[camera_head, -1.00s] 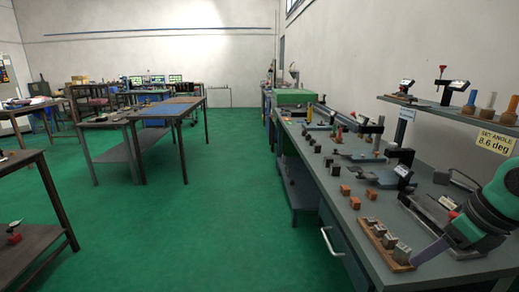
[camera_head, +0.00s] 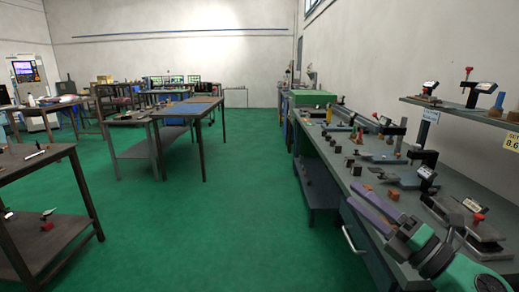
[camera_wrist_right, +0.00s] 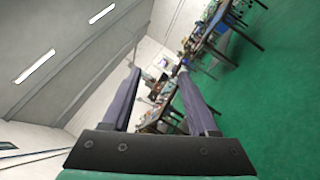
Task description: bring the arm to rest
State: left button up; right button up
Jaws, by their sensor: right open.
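My right gripper (camera_head: 362,204) reaches in from the lower right in the head view, over the near part of the long workbench (camera_head: 400,262). Its two purple fingers are spread and point forward and a little left, with nothing visible between them. In the right wrist view the open fingers (camera_wrist_right: 159,75) frame the distant tables and wall, and the gap between them is empty. The gripper and wrist hide part of the bench's near end. My left gripper does not show.
Dark and orange blocks (camera_head: 393,193) and several fixtures with red knobs (camera_head: 471,205) stand on the bench. A shelf (camera_head: 455,106) with gauges hangs at the right. Green floor (camera_head: 240,220) is clear left of the bench; a dark table (camera_head: 40,163) stands far left.

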jog(key=w+d+f+m+t+h, duration=0.25)
jog(key=d+f+m+h, duration=0.55)
jog(key=m+h, duration=0.6)
jog(key=s+d+f+m+g+h, duration=0.1)
jog(key=s+d+f+m+g, duration=0.15)
jog(key=f+m, duration=0.35)
jog(key=s+d+f+m+g+h, duration=0.1)
jog(key=s+f+m+g, duration=0.25)
jog(key=f, duration=0.35)
jog(key=s+a+f+m+g+y, duration=0.2)
jog(key=s+a+f+g, duration=0.3)
jog(key=s+f, duration=0.3)
jog(key=s+a+f+m+g+y, duration=0.2)
jog(key=s+a+f+g, duration=0.25)
jog(key=s+f, duration=0.3)
notch_tip(320, 180, down, 24)
jog(key=s+g, duration=0.2)
jog(key=s, duration=0.1)
jog(key=s+d+f+g+p, duration=0.1)
jog(key=s+d+f, duration=0.2)
jog(key=s+f, duration=0.9)
jog(key=s, duration=0.3)
jog(key=shift+s+d+f, duration=0.25)
jog(key=shift+s+d, duration=0.05)
jog(key=shift+d, duration=0.05)
